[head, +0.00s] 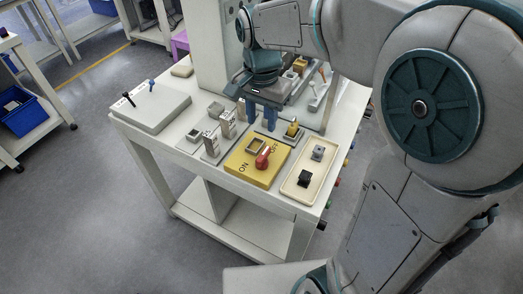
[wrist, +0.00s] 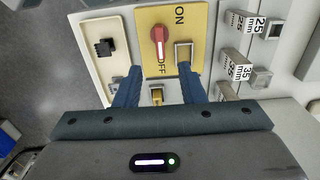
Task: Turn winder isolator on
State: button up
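The winder isolator is a yellow panel (head: 240,166) marked ON and OFF on the white table, and it shows at the top middle of the wrist view (wrist: 202,40). Its red knob (head: 263,158) stands at the panel's right side in the head view. In the wrist view the knob (wrist: 157,36) has a pale line pointing toward OFF. A square metal frame (wrist: 183,53) sits beside the knob. My gripper (head: 256,123) is open and empty behind the panel in the head view. Its two blue fingers show apart in the wrist view (wrist: 158,84), with the knob beyond them.
A cream tray (head: 291,196) with a black block (head: 305,178) and a grey block (head: 318,153) lies right of the panel. Metal blocks marked 25 mm and 35 mm (wrist: 240,64) stand on the other side. A small yellow connector (head: 293,129) is behind the panel.

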aim_at(262, 156)
notch_tip(262, 156, down, 12)
jog(key=shift+f+b, duration=0.25)
jog(key=shift+b, duration=0.25)
grip_shut()
